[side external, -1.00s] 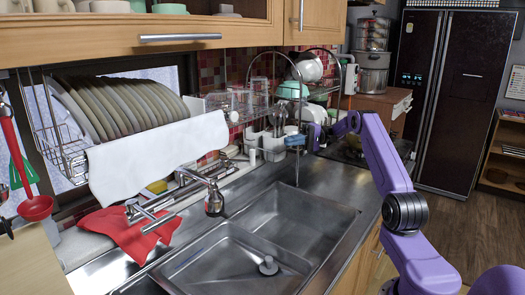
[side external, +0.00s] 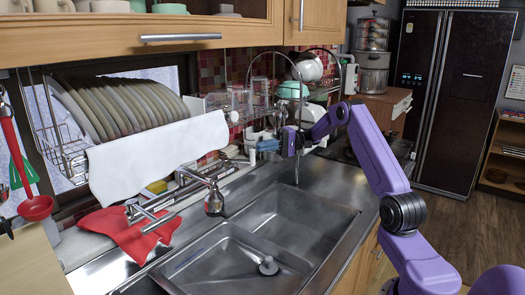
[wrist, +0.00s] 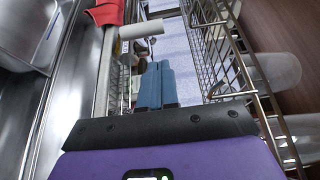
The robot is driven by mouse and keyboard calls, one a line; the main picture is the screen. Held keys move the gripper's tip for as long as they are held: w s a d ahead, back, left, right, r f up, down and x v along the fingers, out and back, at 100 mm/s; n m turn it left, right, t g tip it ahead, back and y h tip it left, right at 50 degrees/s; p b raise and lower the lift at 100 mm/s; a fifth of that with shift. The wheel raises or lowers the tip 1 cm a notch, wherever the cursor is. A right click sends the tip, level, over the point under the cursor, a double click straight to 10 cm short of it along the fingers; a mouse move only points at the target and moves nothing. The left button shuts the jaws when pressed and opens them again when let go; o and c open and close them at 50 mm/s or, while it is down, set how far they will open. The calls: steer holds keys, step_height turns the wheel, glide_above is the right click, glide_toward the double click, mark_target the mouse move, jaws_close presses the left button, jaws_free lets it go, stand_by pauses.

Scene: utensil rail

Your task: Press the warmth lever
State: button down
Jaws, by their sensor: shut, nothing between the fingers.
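The metal faucet (side external: 205,182) stands behind the sink, with bar-like arms reaching toward the left front and a dark-tipped spout end. I cannot tell for sure which part is the warmth lever. My gripper (side external: 267,154) is behind the sink's far end, to the right of the faucet and apart from it. Its blue fingers (wrist: 156,84) are together and empty in the wrist view, pointing along the counter's back under the dish rack.
The hanging dish rack (side external: 62,150) holds plates, with a white cloth (side external: 160,152) over its front; its wires (wrist: 238,60) run close to my fingers' right. The sink (side external: 285,222) is empty and open above.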

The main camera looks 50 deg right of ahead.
steer(key=shift+s+a, duration=0.35)
steer(key=shift+a, duration=0.4)
steer(key=shift+s+a, duration=0.3)
steer(key=shift+a, duration=0.4)
steer(key=shift+s+a+m+t+h, duration=0.5)
steer(key=shift+m+t, duration=0.1)
steer(key=shift+t, duration=0.3)
steer(key=s+a+m+t+h, duration=0.1)
steer(key=s+a+m+t, duration=0.1)
steer(key=a, duration=0.9)
steer(key=shift+s+h, duration=0.15)
steer(key=shift+h, duration=0.25)
steer(key=shift+a, duration=0.15)
